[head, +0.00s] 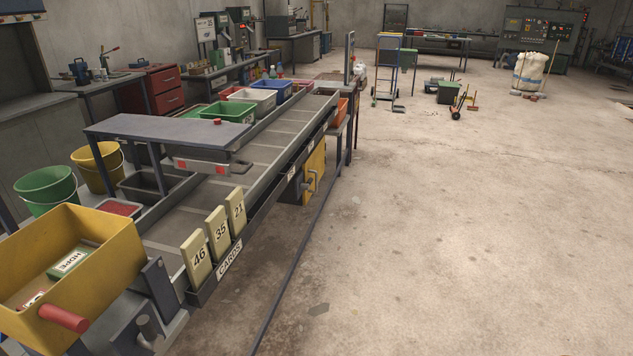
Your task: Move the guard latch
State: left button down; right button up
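No part labelled as a guard latch can be made out for certain. A grey flat-topped hood (165,129) stands over the conveyor (215,190) on dark legs. A small red knob (217,121) sits on top of it near its right end. Below its front edge is a grey bar (205,166) with red patches; I cannot tell whether this is the latch. Neither of my grippers is in view.
A yellow bin (110,240) with a red handle (63,318) stands at the near left. Green (45,188) and yellow (98,165) buckets are behind it. Numbered cards (217,235) stand along the conveyor's near edge. The concrete floor (450,230) to the right is mostly clear.

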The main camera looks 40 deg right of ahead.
aim_at(306, 187)
jog(key=i+l, duration=0.15)
jog(key=l, duration=0.2)
jog(key=i+l, duration=0.2)
jog(key=l, duration=0.15)
jog(key=i+l, duration=0.15)
jog(key=l, duration=0.2)
jog(key=i+l, duration=0.15)
jog(key=l, duration=0.2)
jog(key=i+l, duration=0.2)
jog(key=l, duration=0.15)
